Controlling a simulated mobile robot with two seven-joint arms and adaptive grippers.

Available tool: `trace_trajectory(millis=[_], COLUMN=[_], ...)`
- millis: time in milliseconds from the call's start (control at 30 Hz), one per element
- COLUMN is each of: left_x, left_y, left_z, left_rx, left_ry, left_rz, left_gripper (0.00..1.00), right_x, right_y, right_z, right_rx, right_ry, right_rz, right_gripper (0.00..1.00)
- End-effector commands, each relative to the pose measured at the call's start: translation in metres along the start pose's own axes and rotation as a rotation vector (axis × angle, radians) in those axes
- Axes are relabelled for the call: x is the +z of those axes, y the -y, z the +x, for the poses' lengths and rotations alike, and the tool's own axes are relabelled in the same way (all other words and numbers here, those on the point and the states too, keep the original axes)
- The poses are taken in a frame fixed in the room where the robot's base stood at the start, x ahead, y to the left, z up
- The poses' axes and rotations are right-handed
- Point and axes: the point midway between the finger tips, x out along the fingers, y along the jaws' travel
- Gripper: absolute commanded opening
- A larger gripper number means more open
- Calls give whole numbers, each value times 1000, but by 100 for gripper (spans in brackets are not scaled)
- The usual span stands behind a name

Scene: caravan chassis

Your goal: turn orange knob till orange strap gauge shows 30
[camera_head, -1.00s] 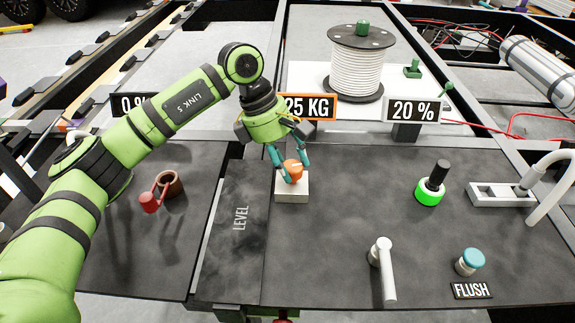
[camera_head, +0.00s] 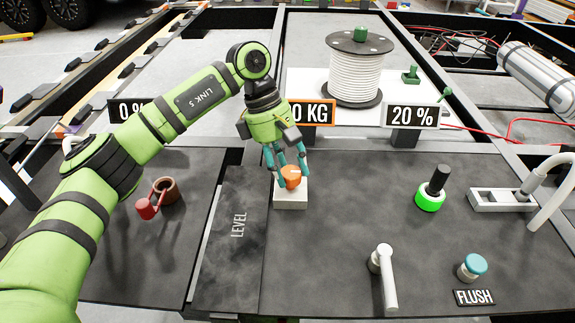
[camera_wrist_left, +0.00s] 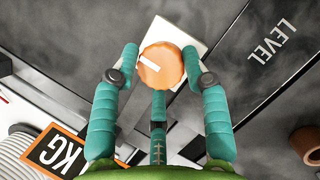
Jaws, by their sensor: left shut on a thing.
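The orange knob (camera_head: 291,178) sits on a pale square block on the dark panel. Its white pointer line shows in the left wrist view, where the knob (camera_wrist_left: 162,68) lies between the teal fingers. My left gripper (camera_head: 287,172) is shut on the knob from above. The orange-framed strap gauge (camera_head: 322,112) stands behind it. My gripper covers its left part, so I read only "0 KG" and the leading digit is hidden. In the left wrist view just "KG" of the gauge (camera_wrist_left: 58,152) shows. My right gripper is not in view.
A "0 %" sign is partly behind my arm, and a "20 %" sign (camera_head: 410,116) stands right. The panel holds a red-handled valve (camera_head: 150,205), a green-ringed black knob (camera_head: 431,194), a white lever (camera_head: 384,275) and a teal flush button (camera_head: 473,266). A cable reel (camera_head: 357,72) stands behind.

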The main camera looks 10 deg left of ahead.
Motion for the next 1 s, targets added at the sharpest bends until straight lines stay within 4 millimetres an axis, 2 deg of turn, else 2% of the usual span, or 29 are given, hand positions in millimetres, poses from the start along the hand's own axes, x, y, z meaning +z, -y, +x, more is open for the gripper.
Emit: trace_trajectory(millis=[100,133,167,567,733,1000], left_x=[3,3,3,1,1,2], left_y=[2,2,2,1,0,0], left_z=[2,2,2,-3,-27,-85], left_rx=[-10,-10,-10,-3,0,-2], left_ry=[6,6,6,2,2,2], left_rz=[6,6,6,0,-1,0], left_gripper=[13,54,66,66,66,66], right_x=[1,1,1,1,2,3], right_y=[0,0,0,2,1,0], right_z=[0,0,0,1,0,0], right_rx=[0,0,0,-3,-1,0], right_ry=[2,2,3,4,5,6], right_rz=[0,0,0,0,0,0], right_gripper=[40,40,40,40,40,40])
